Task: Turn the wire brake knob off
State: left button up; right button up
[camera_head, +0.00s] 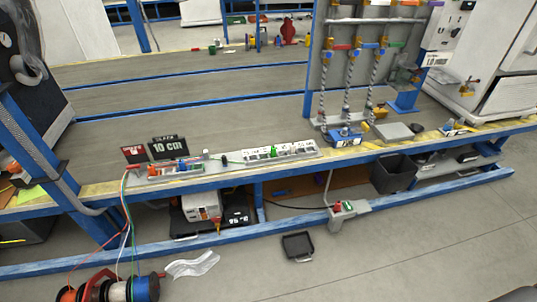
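No part that I can clearly tell as the wire brake knob shows. Neither of my grippers is in view.
The long bench (200,112) with blue rails crosses the view. A white strip with small parts (278,152) and a black "10 cm" sign (165,148) stand on its front edge. A black tray (298,246) and clear plastic (192,264) lie on the floor; the lower right floor is mostly clear.

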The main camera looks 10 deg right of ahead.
aim_at(133, 167)
jog(key=i, duration=0.7)
jog(key=u, duration=0.65)
jog(key=i, duration=0.4)
jog(key=u, duration=0.35)
